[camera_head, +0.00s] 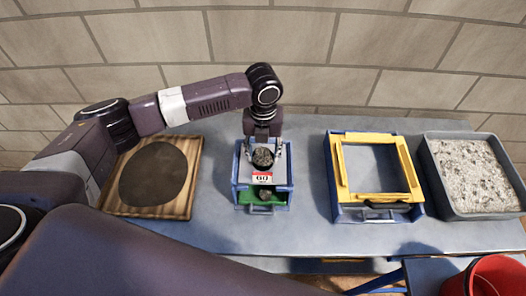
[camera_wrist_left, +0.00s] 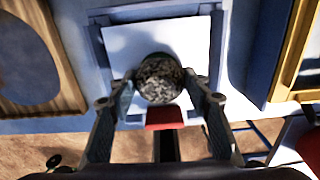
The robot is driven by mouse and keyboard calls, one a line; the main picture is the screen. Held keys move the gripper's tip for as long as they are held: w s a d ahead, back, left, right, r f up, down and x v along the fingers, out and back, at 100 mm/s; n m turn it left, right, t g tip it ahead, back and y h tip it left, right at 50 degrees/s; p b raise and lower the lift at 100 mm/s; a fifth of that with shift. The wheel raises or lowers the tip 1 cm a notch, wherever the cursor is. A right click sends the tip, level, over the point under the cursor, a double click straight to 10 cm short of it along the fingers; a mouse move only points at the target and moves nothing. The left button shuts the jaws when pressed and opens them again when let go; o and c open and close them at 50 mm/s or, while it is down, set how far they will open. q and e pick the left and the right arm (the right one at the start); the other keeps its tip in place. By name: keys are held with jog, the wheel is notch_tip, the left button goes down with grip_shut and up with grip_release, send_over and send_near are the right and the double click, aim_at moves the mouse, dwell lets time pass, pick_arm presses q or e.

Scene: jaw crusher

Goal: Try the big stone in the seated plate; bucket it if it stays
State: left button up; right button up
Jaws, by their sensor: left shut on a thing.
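The big stone (camera_head: 263,157) is speckled grey and round. My left gripper (camera_head: 264,150) is shut on it, with one finger on each side. The stone is over the white plate (camera_head: 261,177) marked 60, which sits in a small blue frame (camera_head: 240,180). In the left wrist view the stone (camera_wrist_left: 160,78) is between the fingers, in front of the white plate (camera_wrist_left: 125,45); I cannot tell whether it touches the plate. Another stone (camera_head: 265,195) lies on the green tray (camera_head: 247,194) low in the frame. The red bucket (camera_head: 497,278) is at the lower right. My right gripper is not in view.
A wooden board (camera_head: 190,180) with a dark round pad is left of the frame. A blue box with a yellow frame (camera_head: 378,197) stands to the right, then a grey bin (camera_head: 480,214) of gravel. The blue-grey table (camera_head: 310,210) is clear between the two blue units.

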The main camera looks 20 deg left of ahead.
aim_at(263, 151)
pick_arm(q)
jog(key=o, duration=1.6)
jog(key=shift+c, duration=0.2)
notch_tip(263, 151, up, 12)
